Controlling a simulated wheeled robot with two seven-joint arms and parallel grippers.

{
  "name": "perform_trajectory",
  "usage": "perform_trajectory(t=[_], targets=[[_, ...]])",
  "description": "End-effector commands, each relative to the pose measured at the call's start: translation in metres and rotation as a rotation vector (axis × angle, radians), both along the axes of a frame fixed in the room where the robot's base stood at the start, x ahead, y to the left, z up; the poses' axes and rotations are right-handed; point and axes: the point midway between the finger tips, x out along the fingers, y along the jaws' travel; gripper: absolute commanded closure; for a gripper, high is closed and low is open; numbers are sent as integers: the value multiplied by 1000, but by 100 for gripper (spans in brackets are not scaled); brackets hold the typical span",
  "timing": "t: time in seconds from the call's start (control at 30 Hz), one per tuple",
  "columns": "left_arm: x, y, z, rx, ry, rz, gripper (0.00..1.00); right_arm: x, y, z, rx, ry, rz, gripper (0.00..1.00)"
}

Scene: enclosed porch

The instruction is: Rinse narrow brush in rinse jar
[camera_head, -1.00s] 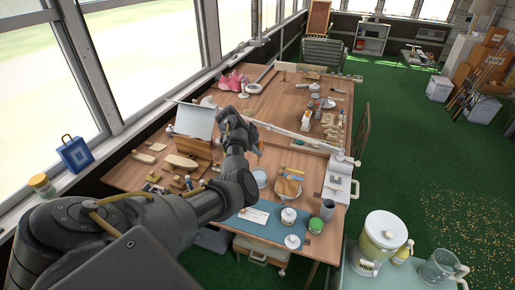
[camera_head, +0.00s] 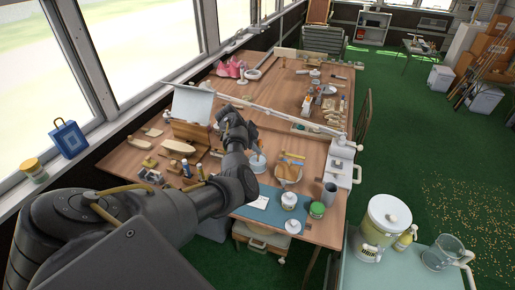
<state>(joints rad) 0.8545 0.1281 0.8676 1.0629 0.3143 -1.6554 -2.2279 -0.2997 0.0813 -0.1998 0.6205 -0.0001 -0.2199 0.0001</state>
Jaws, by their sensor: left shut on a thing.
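My left gripper (camera_head: 254,141) is shut on a slim thing, probably the narrow brush, which is mostly hidden by the hand. It is over the middle of the wooden table, just behind and above a small pale-blue jar (camera_head: 258,164), likely the rinse jar. The held thing points down toward the jar's mouth; whether its tip is inside or touching I cannot tell. My right gripper is not in view.
A round dish (camera_head: 288,174) with brushes or tools across it stands right of the jar. A lidded white jar (camera_head: 289,201), a green jar (camera_head: 316,210) and a grey cup (camera_head: 329,194) are near the front edge. A wooden easel box (camera_head: 190,133) stands left.

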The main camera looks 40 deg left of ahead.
Motion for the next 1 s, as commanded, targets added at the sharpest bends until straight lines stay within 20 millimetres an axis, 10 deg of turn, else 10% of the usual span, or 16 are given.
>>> perform_trajectory(t=[0.4,1.0], targets=[[6,7,-31,-1,0,-1,100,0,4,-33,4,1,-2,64],[8,1,-30,-1,1,-1,100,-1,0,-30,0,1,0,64]])
